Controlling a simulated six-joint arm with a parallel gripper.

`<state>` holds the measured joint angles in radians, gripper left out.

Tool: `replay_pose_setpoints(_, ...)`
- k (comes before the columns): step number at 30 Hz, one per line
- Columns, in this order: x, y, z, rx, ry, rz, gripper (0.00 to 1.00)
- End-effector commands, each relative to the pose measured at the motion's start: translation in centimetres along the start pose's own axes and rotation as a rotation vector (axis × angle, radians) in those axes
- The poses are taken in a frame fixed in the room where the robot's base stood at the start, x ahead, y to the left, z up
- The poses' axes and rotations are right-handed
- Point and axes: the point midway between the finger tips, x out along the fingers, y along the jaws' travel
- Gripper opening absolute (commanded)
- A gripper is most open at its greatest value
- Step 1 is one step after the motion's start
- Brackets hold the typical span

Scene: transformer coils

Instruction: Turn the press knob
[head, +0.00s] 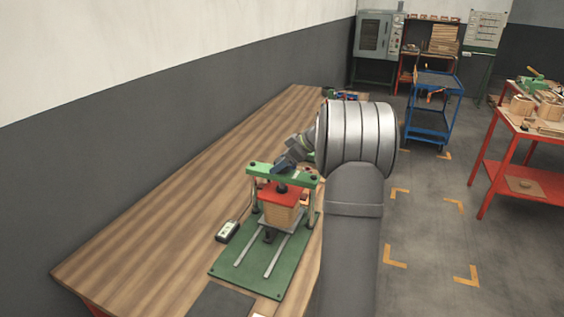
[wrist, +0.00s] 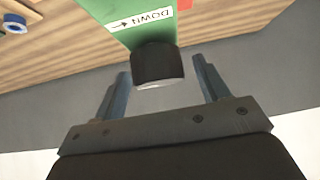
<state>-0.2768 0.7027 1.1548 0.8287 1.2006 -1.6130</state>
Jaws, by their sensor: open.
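The press (head: 262,170) stands on the wooden bench with a green top beam, a red plate and a wooden-looking block under it, on a green base. Its black knob (wrist: 157,64) shows in the wrist view, beside a green beam face (wrist: 140,20) marked "DOWN" with an arrow. My gripper (wrist: 165,80) is open, with one finger on each side of the knob and a gap on both sides. In the head view my gripper (head: 287,160) is at the press top, and my arm partly hides that area. The knob cannot be made out clearly there.
The wooden bench (head: 170,215) has free room left of the press. A small device with a display (head: 228,230) lies beside the green base (head: 225,268). A blue roll-like item (wrist: 14,23) shows at the wrist view's upper left. A wall runs behind the bench.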

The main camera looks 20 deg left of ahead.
Motion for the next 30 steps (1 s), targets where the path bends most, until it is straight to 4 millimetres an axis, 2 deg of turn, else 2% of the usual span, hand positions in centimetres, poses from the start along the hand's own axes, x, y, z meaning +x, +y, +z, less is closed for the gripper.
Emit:
replay_pose_setpoints(4, -0.01, 0.00, 0.00, 0.000, 0.000, 0.000, 0.66)
replay_pose_setpoints(9, -0.02, 0.00, 0.00, 0.000, 0.000, 0.000, 0.33)
replay_pose_setpoints(11, -0.02, 0.00, 0.00, 0.000, 0.000, 0.000, 0.24)
replay_pose_setpoints(20, -0.04, -0.03, -0.02, 0.024, 0.000, 0.022, 0.24)
replay_pose_setpoints(30, -0.04, -0.13, -0.06, 0.172, -0.001, 0.172, 0.24)
